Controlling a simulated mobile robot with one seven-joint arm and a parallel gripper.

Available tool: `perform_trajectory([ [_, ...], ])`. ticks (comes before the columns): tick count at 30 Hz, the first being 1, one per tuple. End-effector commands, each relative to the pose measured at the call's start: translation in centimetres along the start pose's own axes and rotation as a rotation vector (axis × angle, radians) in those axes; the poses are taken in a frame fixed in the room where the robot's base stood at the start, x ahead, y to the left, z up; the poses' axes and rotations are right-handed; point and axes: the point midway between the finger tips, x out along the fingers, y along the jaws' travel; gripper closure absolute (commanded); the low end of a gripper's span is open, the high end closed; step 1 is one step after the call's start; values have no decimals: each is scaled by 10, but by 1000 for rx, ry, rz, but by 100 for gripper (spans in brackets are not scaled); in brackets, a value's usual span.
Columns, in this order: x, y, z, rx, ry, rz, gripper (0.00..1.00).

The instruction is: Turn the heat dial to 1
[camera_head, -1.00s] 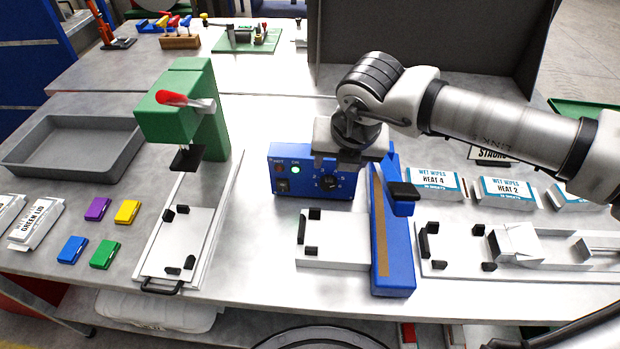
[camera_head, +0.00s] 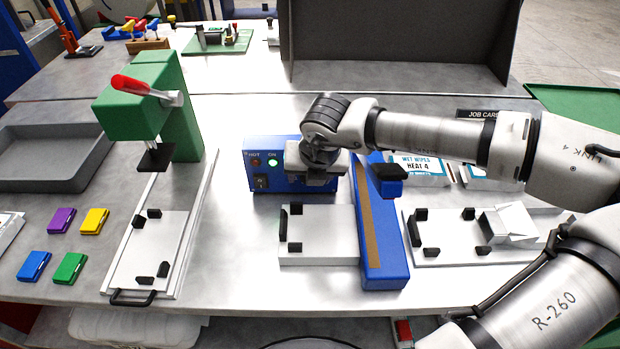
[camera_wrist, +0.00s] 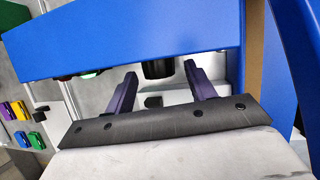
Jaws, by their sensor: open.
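The blue control box (camera_head: 285,184) stands at mid-table, with a HOT lamp, a lit green ON lamp and a rocker switch on its front. Its heat dial is hidden behind my gripper (camera_head: 313,182) in the head view. In the wrist view the black dial (camera_wrist: 158,68) shows on the front of the box (camera_wrist: 130,40). My gripper (camera_wrist: 160,72) is open, with its purple fingers on either side of the dial. I cannot tell whether they touch it. The dial's setting cannot be read.
A blue sealing arm (camera_head: 392,265) and a white fixture plate (camera_head: 325,245) stand just in front of the box. A green press (camera_head: 180,120) stands to the left. Wipes packs (camera_head: 420,160) lie behind my arm at right. A second white fixture (camera_head: 450,250) sits at right.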

Motion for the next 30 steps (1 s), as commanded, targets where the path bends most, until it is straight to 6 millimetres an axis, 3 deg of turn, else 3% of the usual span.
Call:
perform_trajectory([
  [10,3,0,0,1,0,0,46],
  [20,3,0,0,1,0,0,89],
  [30,9,0,0,-37,2,-87,89],
])
